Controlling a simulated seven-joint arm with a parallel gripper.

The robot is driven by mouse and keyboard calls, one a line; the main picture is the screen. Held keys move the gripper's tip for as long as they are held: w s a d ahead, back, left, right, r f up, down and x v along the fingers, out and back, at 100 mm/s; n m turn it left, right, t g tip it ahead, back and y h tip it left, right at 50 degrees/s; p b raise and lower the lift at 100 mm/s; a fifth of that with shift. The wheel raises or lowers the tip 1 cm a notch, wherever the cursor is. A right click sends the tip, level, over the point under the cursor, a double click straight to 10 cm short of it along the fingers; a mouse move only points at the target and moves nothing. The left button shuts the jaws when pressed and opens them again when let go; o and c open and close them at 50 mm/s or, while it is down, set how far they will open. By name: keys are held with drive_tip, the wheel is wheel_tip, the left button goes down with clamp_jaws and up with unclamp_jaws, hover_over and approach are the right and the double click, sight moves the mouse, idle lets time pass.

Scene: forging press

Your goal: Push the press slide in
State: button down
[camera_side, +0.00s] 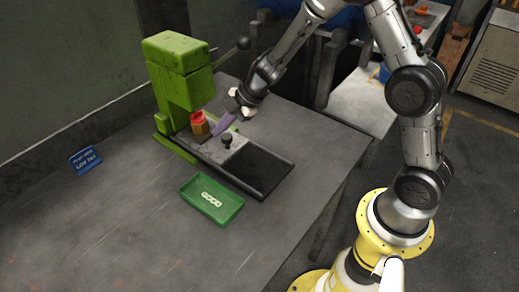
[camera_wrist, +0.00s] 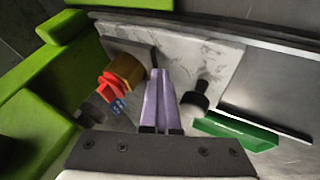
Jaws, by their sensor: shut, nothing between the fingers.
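The press slide (camera_side: 235,143) is a light grey plate with an upright black knob (camera_side: 227,139). It lies in a dark rail at the foot of the green press (camera_side: 180,77), towards the press end. In the wrist view the slide (camera_wrist: 205,57) looks marbled, with its knob (camera_wrist: 199,96) right of my fingers. A brass-coloured block with a red part (camera_side: 199,123) is by the press end of the slide. My gripper (camera_side: 213,134) has purple fingers, shut and empty, pointing down over the slide between block and knob. In the wrist view the fingertips (camera_wrist: 158,72) hide part of the plate; contact is unclear.
The outer end of the rail (camera_side: 270,178) is bare. A green tray (camera_side: 183,193) with a white label lies in front of the rail. The front left of the table (camera_side: 120,235) is clear.

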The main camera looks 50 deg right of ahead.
drive_tip(key=shift+w, duration=0.2)
drive_tip(key=s+d+r+m+t+h, duration=0.1)
drive_tip(key=d+r+m+t+h, duration=0.15)
drive_tip(key=d+r, duration=0.5)
drive_tip(key=s+d+r+m+t+h, duration=0.1)
drive_tip(key=d+r+m+t+h, duration=0.2)
drive_tip(key=r, duration=0.8)
drive_tip(key=s+d+r+m+t+h, duration=0.1)
drive_tip(key=s+d+r+m+h, duration=0.2)
drive_tip(key=d+r, duration=0.45)
drive_tip(key=s+a+m+g+h, duration=0.25)
drive_tip(key=s+m, duration=0.35)
drive_tip(key=s, duration=0.5)
drive_tip(key=s+a+f+g+y, duration=0.1)
drive_tip(key=s+a+f+y, duration=0.1)
drive_tip(key=s, duration=0.3)
drive_tip(key=s+a+f+m+g+y, duration=0.1)
drive_tip(key=s+a+f+y, duration=0.1)
drive_tip(key=s+a+f, duration=0.2)
drive_tip(key=s+a+f+m+g+y, duration=0.1)
drive_tip(key=s+a+f+g+y, duration=0.1)
drive_tip(key=s, duration=0.5)
drive_tip(key=shift+s+a+f, duration=0.35)
drive_tip(key=shift+a+f, duration=0.1)
drive_tip(key=shift+a, duration=0.65)
